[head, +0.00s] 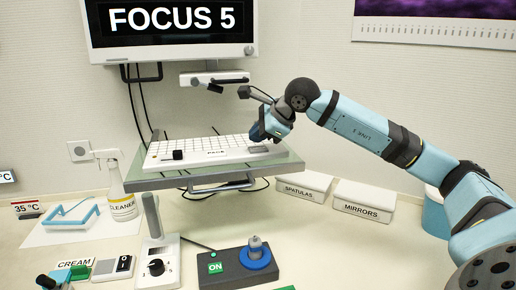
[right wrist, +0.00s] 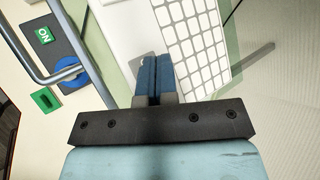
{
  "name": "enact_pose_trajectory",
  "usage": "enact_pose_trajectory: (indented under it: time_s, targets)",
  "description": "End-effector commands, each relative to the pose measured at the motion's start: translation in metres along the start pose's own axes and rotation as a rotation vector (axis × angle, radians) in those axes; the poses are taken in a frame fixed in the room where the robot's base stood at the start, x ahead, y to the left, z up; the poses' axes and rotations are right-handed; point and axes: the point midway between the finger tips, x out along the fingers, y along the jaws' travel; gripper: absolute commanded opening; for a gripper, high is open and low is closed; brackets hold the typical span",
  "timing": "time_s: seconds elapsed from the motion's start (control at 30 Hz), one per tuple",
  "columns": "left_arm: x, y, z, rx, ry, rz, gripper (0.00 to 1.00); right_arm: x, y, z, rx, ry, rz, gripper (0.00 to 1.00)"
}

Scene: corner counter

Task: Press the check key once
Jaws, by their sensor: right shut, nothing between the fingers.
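A white keyboard (head: 210,149) lies on a grey-green shelf above the counter. It has rows of blank-looking white keys and a grey patch (head: 262,149) at its right end. No check mark is readable, so I cannot tell which key is the check key. My right gripper (head: 262,132) is over the keyboard's right end. In the right wrist view my right gripper (right wrist: 153,72) is shut and empty, its tips over the plain area beside the white keys (right wrist: 192,38). I cannot tell whether the tips touch it.
A monitor (head: 170,25) reading "FOCUS 5" hangs above the shelf (head: 270,166). Below are a cleaner bottle (head: 123,204), a knob box (head: 157,268), a blue-dial device (head: 238,268) and boxes marked "SPATULAS" (head: 304,187) and "MIRRORS" (head: 363,199).

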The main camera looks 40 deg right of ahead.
Motion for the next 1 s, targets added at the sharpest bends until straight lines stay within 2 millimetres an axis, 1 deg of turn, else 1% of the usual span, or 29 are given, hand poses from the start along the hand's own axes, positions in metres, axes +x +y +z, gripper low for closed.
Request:
enact_pose_trajectory:
  time_s: [0.17, 0.53, 1.0]
  targets:
    - [-0.006, -0.002, -0.007, 0.01, -0.003, 0.0, 0.43, -0.009, -0.006, 0.006, 0.0, -0.001, -0.001, 0.0]
    - [-0.022, 0.0, -0.029, 0.01, -0.003, 0.0, 0.43, -0.034, -0.025, 0.025, 0.0, -0.001, -0.001, 0.0]
    - [-0.021, 0.004, -0.031, -0.005, 0.002, 0.0, 0.43, -0.035, -0.025, 0.025, 0.0, 0.0, 0.0, 0.0]
